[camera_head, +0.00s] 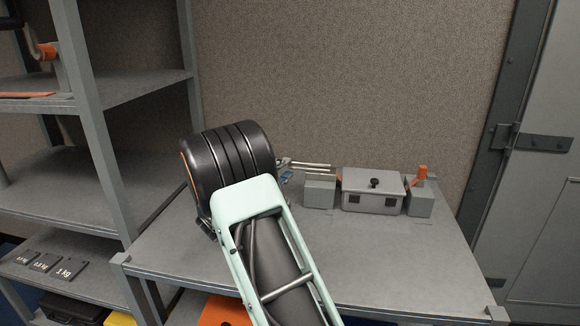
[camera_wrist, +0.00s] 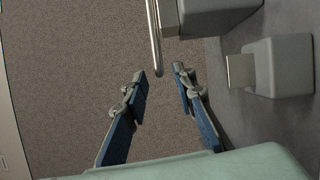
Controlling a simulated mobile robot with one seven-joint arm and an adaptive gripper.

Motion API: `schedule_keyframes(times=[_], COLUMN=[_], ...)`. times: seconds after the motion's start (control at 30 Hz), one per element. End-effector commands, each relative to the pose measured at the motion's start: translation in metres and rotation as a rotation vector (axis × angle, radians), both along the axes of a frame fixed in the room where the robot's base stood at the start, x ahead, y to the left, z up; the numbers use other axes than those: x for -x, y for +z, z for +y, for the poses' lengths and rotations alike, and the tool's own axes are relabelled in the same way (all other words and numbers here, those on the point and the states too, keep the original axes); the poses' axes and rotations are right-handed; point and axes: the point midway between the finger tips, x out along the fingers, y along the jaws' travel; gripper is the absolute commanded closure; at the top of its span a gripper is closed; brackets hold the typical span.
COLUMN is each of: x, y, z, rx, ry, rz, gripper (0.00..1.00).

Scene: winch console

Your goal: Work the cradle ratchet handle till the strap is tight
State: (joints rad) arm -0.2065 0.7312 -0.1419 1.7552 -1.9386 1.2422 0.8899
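My gripper (camera_wrist: 162,80) is open in the wrist view, its two blue-padded fingers apart with nothing held between them. A thin metal bar (camera_wrist: 153,35), probably the ratchet handle, comes down from the top, and its end lies close to the gap between the fingertips. I cannot tell whether it touches a finger. I cannot pick out the strap.
The console box has a black knob and stands between a left grey block (camera_head: 319,195) and a right grey block (camera_head: 420,203) with an orange lever (camera_head: 421,174). The bench (camera_head: 350,255) is clear in front. Shelves (camera_head: 62,195) stand left; a metal door (camera_head: 545,150) stands right.

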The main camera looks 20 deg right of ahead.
Motion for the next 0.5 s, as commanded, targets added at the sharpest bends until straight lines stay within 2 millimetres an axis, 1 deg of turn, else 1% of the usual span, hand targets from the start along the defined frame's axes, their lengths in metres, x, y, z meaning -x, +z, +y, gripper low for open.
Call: schedule_keyframes(times=[0.03,0.2,0.3,0.5], x=[-0.004,-0.016,-0.019,-0.021], y=[0.001,0.001,0.001,0.002], z=[-0.008,-0.025,-0.030,-0.031], rx=[0.002,0.001,0.001,0.000], ry=[-0.002,-0.002,0.000,0.001], rz=[-0.001,-0.001,0.001,0.001], gripper=[0.75,0.75,0.75,0.75])
